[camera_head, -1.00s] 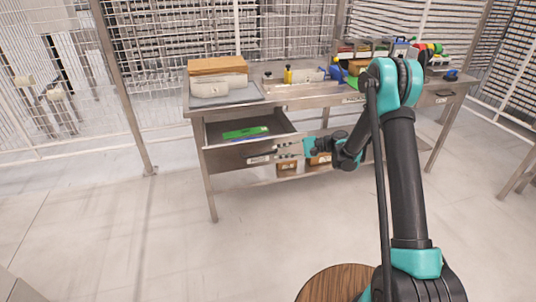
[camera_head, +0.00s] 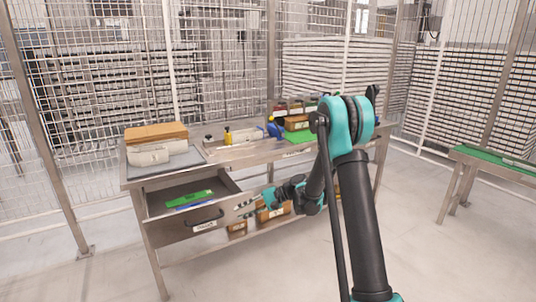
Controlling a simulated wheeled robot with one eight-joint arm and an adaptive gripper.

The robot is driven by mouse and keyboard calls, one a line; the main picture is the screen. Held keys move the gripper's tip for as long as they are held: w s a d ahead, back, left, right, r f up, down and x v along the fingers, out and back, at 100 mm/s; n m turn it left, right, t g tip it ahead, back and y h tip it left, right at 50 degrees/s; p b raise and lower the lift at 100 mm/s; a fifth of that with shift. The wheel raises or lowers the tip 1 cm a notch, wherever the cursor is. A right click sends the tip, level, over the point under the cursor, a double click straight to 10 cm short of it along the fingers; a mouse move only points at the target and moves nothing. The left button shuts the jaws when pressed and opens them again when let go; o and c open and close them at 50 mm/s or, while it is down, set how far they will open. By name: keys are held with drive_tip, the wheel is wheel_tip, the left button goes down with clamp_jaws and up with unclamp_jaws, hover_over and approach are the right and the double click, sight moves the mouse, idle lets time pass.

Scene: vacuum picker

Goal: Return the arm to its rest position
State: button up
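My arm (camera_head: 362,225) reaches forward from the lower right of the head view and bends down at a teal elbow. My gripper (camera_head: 241,210) is small in the view, in front of the workbench, just right of the open drawer's black handle (camera_head: 206,219). Its two fingers look spread, with nothing visible between them, and it appears apart from the handle. The drawer (camera_head: 180,229) is pulled out and holds a green item (camera_head: 190,200) and a blue one.
A green-topped table (camera_head: 500,163) stands right. Wire fencing closes the back. The front floor is clear.

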drive_tip(key=s+d+n+t+h, duration=0.2)
drive_tip(key=s+d+h, duration=0.4)
drive_tip(key=s+d, duration=0.7)
drive_tip(key=s+d+f+n+t+h, duration=0.1)
drive_tip(key=s+d+t+h, duration=0.3)
drive_tip(key=s+d, duration=0.9)
drive_tip(key=d+h, duration=0.3)
drive_tip(key=d, duration=0.3)
drive_tip(key=shift+s+n, duration=0.4)
drive_tip(key=shift+a, duration=0.1)
